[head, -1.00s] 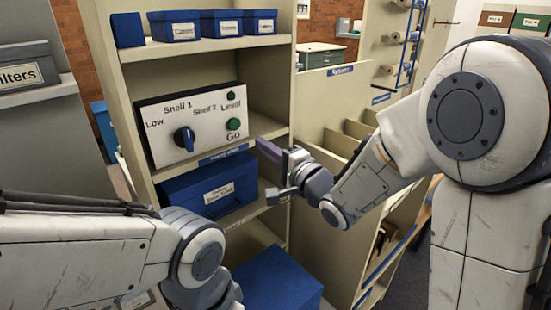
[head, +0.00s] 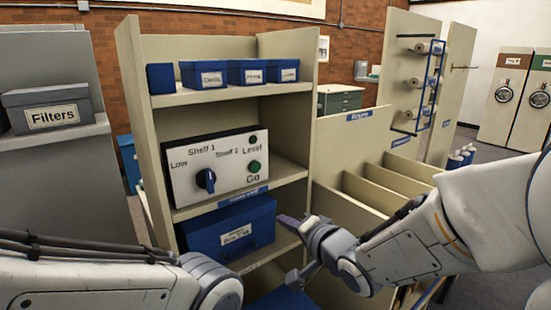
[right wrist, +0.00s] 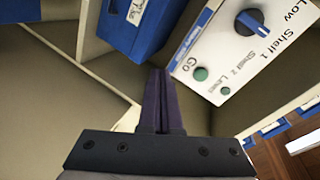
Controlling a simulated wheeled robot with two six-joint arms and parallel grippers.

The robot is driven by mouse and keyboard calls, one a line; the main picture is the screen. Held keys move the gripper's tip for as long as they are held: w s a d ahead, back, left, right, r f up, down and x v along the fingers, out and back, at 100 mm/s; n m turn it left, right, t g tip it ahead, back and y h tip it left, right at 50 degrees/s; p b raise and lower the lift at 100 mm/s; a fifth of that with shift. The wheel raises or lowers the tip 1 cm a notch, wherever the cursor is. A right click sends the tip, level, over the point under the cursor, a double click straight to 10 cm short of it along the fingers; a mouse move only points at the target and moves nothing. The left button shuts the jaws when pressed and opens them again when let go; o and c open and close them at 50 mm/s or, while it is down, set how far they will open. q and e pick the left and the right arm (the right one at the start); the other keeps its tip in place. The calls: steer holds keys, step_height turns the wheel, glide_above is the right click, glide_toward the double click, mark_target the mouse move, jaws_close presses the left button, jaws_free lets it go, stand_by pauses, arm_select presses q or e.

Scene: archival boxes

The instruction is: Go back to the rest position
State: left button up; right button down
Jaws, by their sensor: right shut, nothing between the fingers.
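My right gripper (head: 287,220) is in front of the shelf unit, just right of the large blue box (head: 228,228) on the lower shelf. In the right wrist view its dark fingers (right wrist: 161,75) are together with nothing between them. The white control panel (head: 215,165) with a blue knob and green Go button stands on the shelf above. The panel also shows at the upper right of the right wrist view (right wrist: 235,50).
Several small blue boxes (head: 210,74) stand on the top shelf. A grey Filters box (head: 47,108) sits on a grey cabinet at left. Beige upright dividers (head: 365,190) stand close behind my right arm. Another blue box lid shows low at the centre (head: 282,304).

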arm_select(q)
step_height(320, 180, up, 3)
steer(key=p, duration=0.2)
steer(key=shift+p, duration=0.3)
arm_select(e)
steer(key=s+f+n+g+h, duration=0.3)
steer(key=s+n+g, duration=0.3)
steer(key=s, duration=0.8)
steer(key=s+d+f+n+g+h, duration=0.1)
steer(key=s+n+g, duration=0.5)
steer(key=s, duration=0.8)
step_height(320, 180, down, 3)
steer(key=n+h, duration=0.1)
steer(key=n, duration=0.2)
steer(key=shift+d+g+h, duration=0.2)
steer(key=shift+g+h, duration=0.2)
steer(key=shift+r, duration=0.1)
arm_select(q)
jaws_close()
arm_select(e)
steer(key=shift+a, duration=0.1)
